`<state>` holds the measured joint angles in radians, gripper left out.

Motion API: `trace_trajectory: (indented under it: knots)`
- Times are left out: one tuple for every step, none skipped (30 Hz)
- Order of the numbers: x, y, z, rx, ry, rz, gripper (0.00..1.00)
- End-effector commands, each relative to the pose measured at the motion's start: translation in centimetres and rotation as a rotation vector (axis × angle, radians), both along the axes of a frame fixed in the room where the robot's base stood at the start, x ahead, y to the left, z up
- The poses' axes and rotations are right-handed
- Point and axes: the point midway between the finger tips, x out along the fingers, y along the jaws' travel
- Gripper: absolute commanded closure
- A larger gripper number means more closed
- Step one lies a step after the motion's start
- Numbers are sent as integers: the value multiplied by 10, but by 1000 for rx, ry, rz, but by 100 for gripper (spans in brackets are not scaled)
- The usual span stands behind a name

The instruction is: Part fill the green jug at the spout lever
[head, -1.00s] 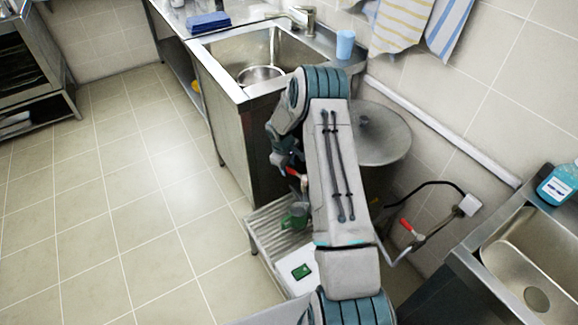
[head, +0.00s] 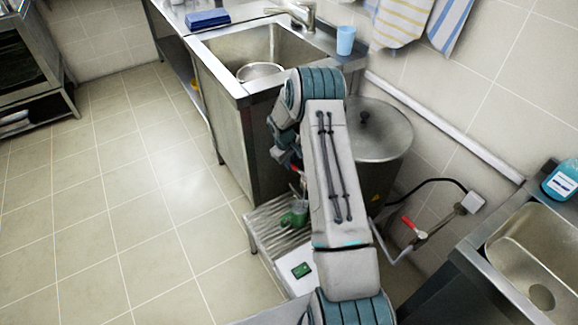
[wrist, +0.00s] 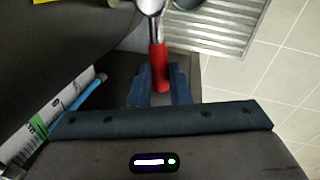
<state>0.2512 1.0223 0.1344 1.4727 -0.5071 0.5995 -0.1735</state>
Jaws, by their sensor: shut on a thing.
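The green jug (head: 295,215) stands on the slatted metal stand (head: 268,228) below the stockpot (head: 378,135), partly hidden by my arm in the head view. Its edge shows at the top of the wrist view (wrist: 190,3). The spout lever (wrist: 159,62) has a red handle and a metal stem. My gripper (wrist: 159,88) is shut on this red handle, with a blue finger at each side. In the head view my arm mostly hides the gripper, lever and spout. The jug's inside and any flow cannot be made out.
A white box with a green display (head: 301,271) sits at the stand's near end. A red-handled wall valve (head: 408,223) and pipe are at right. A sink cabinet (head: 247,120) stands behind, another sink (head: 530,262) at right. Floor at left is clear.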

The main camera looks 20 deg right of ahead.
Motion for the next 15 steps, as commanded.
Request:
trace_trajectory:
  knots:
    - [2,-4,-6,-3,0,-44,100]
    - [3,-6,-5,-4,-2,-72,100]
    - [4,-8,-5,-3,0,-107,100]
    - [4,-10,-5,-3,0,-133,100]
    - [4,-11,-5,-2,0,-154,100]
    - [5,-13,-4,-3,1,-179,100]
    - [5,-14,-3,-3,1,-195,100]
    - [5,-15,-3,-1,1,-207,100]
    - [5,-16,-2,-1,1,-217,100]
    - [5,-16,-2,-1,1,-223,100]
    - [5,-16,-1,-1,2,-226,100]
    - [5,-16,-1,-1,2,-228,100]
    - [5,-16,-1,-1,2,-229,100]
    - [5,-16,-1,-1,2,-229,100]
    - [5,-16,-1,-1,2,-229,100]
